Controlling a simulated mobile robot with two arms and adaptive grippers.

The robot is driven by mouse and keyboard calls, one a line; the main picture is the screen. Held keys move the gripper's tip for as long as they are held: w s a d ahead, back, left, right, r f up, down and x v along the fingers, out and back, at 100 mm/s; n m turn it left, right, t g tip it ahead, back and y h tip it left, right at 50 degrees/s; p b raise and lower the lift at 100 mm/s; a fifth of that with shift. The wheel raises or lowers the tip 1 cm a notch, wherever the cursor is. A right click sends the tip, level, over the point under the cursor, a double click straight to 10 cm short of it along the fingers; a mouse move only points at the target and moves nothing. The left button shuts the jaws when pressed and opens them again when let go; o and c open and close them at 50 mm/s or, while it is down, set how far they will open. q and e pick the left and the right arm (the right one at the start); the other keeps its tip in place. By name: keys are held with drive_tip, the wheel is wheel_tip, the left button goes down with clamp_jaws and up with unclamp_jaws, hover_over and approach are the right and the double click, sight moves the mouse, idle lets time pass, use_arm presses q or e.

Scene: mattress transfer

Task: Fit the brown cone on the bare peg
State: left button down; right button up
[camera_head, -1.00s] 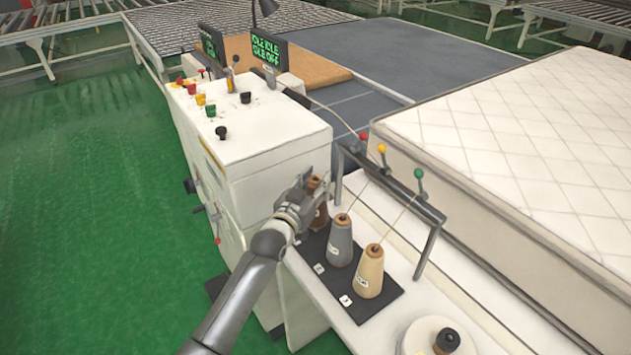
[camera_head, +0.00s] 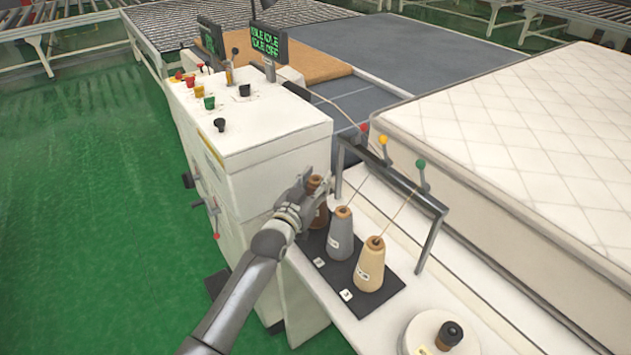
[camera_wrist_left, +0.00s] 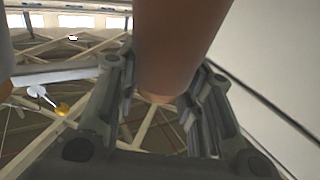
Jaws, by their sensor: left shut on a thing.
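The brown cone (camera_head: 321,217) stands upright at the far left end of the black base (camera_head: 384,293), next to the grey cone (camera_head: 340,242). The beige cone (camera_head: 369,270) is at the near end. My left gripper (camera_head: 316,187) is shut around the upper part of the brown cone. In the left wrist view the brown cone (camera_wrist_left: 178,45) lies between the two fingers (camera_wrist_left: 155,105). The cone's foot and any peg under it are hidden, so I cannot tell whether it is seated. My right gripper is out of view.
The white control cabinet (camera_head: 255,140) stands close to the left of my gripper. A dark thread rail (camera_head: 400,180) with red, yellow and green balls rises behind the cones. A mattress (camera_head: 510,140) lies at the right. A small spool (camera_head: 449,336) sits at the near right.

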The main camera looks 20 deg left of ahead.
use_arm(q)
drive_tip(key=shift+f+b, duration=0.6)
drive_tip(key=shift+f, duration=0.2)
drive_tip(key=c, duration=0.9)
unclamp_jaws()
drive_tip(key=shift+f, duration=0.15)
drive_tip(key=s+a, duration=0.1)
drive_tip(key=s, duration=1.1)
drive_tip(key=shift+a, duration=0.3)
